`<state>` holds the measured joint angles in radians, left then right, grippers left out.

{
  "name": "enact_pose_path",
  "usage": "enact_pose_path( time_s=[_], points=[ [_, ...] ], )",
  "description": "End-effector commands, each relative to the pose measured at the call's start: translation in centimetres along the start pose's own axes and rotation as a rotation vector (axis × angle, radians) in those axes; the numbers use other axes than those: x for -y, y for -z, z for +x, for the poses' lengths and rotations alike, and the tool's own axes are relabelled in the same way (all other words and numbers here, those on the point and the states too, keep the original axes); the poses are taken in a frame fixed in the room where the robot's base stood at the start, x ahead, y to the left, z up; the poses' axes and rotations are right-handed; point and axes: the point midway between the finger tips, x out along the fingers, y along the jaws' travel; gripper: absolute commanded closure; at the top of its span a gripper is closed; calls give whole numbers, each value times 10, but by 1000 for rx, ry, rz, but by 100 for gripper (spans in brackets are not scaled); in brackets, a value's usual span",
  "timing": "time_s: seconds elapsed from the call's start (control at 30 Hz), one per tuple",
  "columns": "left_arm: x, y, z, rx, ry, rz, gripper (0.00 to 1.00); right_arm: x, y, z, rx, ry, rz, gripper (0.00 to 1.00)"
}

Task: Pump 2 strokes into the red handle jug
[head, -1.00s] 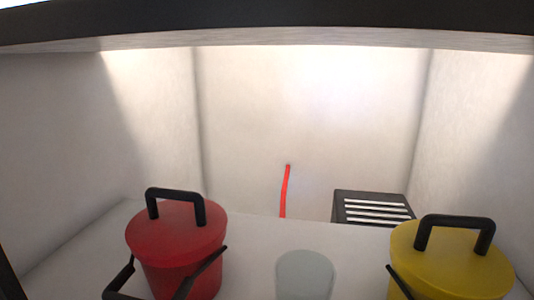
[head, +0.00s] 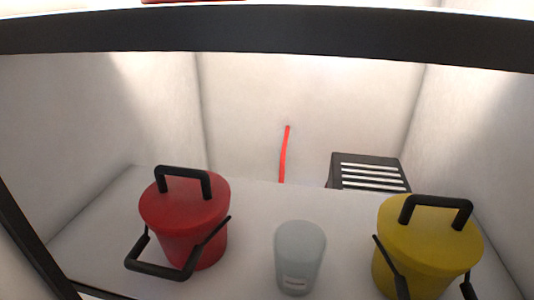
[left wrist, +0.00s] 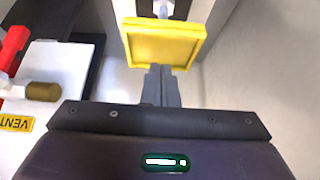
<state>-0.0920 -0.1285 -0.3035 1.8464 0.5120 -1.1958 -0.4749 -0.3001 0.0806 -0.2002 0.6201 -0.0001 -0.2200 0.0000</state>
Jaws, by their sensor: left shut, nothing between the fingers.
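In the left wrist view my left gripper (left wrist: 161,80) is shut and empty. Its fingertips are at the near edge of a yellow square plate (left wrist: 163,45); I cannot tell whether they touch it. A pale, clear-looking stem (left wrist: 163,8) shows beyond the plate. A red handle-like part (left wrist: 12,46) is at the left edge of that view. No jug with a red handle can be made out in the head view. My right gripper is in neither view.
In the head view a red lidded bucket (head: 185,212), a grey translucent cup (head: 299,255) and a yellow lidded bucket (head: 425,245) stand on a white floor. A dark slatted box (head: 368,172) and red strip (head: 284,155) are behind. A yellow VENT label (left wrist: 14,123) is left.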

Motion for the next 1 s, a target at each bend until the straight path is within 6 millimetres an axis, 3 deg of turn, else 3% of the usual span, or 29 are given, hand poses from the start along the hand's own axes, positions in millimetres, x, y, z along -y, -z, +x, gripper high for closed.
enact_pose_path(
  time_s=[0.57,1.0],
  points=[
    [0,0,0,-1,0,0,100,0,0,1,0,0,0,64],
    [0,-9,15,0,0,-2,100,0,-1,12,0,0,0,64]
  ],
)
